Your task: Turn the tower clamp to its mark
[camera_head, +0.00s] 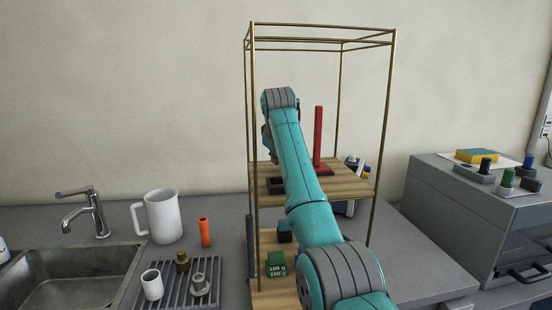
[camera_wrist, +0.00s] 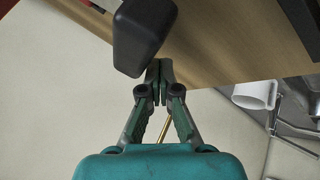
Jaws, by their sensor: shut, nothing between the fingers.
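A red upright post (camera_head: 319,138) stands on the wooden upper shelf of a brass-framed rack; it looks like part of the tower. A low black piece (camera_head: 275,186) sits on that shelf left of my arm. In the wrist view a black rounded block (camera_wrist: 144,36) is close, just beyond and left of my fingertips; it may be the clamp's handle, but I cannot tell. My gripper (camera_wrist: 160,72) is shut and empty, its tips at or near the block's lower edge; contact is unclear. In the head view my arm hides much of the shelf. I see no clear mark.
The upper shelf (camera_head: 350,185) and a lower board with a green weight (camera_head: 277,264) lie close. A white jug (camera_head: 163,216), drying rack (camera_head: 178,290) and sink are left. A grey cabinet (camera_head: 470,215) with knobs is right.

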